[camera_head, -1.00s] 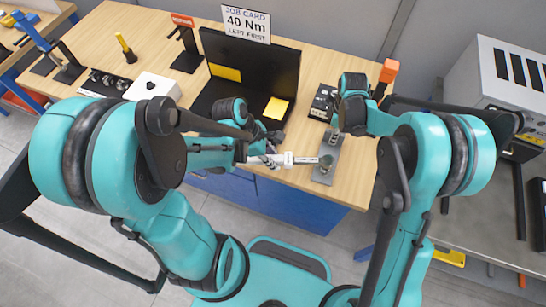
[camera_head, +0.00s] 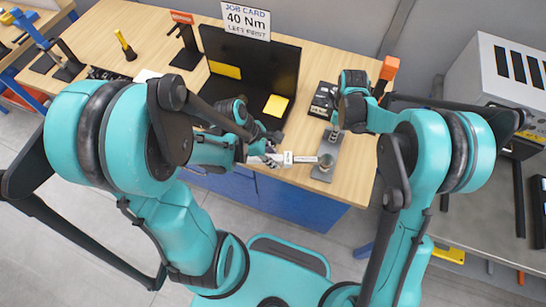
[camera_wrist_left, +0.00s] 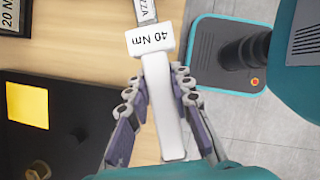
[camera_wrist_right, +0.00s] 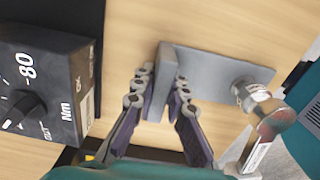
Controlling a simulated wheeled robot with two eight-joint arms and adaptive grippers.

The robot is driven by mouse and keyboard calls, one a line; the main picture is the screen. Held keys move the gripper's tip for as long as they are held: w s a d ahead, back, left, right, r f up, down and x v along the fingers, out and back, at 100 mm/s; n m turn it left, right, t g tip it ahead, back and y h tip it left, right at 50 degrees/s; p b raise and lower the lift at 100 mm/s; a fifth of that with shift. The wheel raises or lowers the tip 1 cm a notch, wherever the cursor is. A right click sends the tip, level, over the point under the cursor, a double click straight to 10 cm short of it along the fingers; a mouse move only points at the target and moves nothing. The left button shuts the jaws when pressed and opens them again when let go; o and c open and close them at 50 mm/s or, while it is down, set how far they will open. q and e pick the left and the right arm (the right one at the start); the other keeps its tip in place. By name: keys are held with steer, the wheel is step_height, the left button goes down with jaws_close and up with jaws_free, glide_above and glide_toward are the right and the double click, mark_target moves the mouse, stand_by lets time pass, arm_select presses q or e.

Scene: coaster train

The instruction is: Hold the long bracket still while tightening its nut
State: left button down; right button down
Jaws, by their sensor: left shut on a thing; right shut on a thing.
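The long bracket (camera_head: 330,150) is a grey plate lying on the bench near its front edge. My right gripper (camera_head: 338,128) is shut on the bracket's upright end (camera_wrist_right: 163,82), which also shows in the right wrist view. A round post with the nut area (camera_wrist_right: 252,95) stands at the plate's other end; the nut itself is hard to make out. My left gripper (camera_wrist_left: 163,95) is shut on the white handle of a torque wrench (camera_wrist_left: 163,105) labelled 40 Nm. The wrench (camera_head: 288,158) points at the post, and its head (camera_wrist_right: 275,120) overlaps it; I cannot tell whether it is seated.
A black meter box (camera_wrist_right: 40,85) with a dial stands beside the bracket. A black case (camera_head: 272,65) with yellow pads lies behind my left gripper, with the job card (camera_head: 246,20) above it. Bare bench top lies right of the bracket.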

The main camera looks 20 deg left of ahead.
arm_select(q)
steer(key=shift+f, duration=0.8)
stand_by(1.1)
steer(key=shift+w+a+m+g, duration=0.25)
steer(key=shift+w+m, duration=0.35)
steer(key=shift+w, duration=0.25)
steer(key=shift+w+a+m+g, duration=0.15)
steer(key=shift+w+m+g, duration=0.1)
steer(key=shift+w+m, duration=0.45)
stand_by(1.1)
steer(key=shift+w+m+g, duration=0.5)
steer(key=shift+w+m, duration=0.7)
steer(key=shift+w, duration=0.7)
stand_by(1.3)
steer(key=shift+s, duration=0.15)
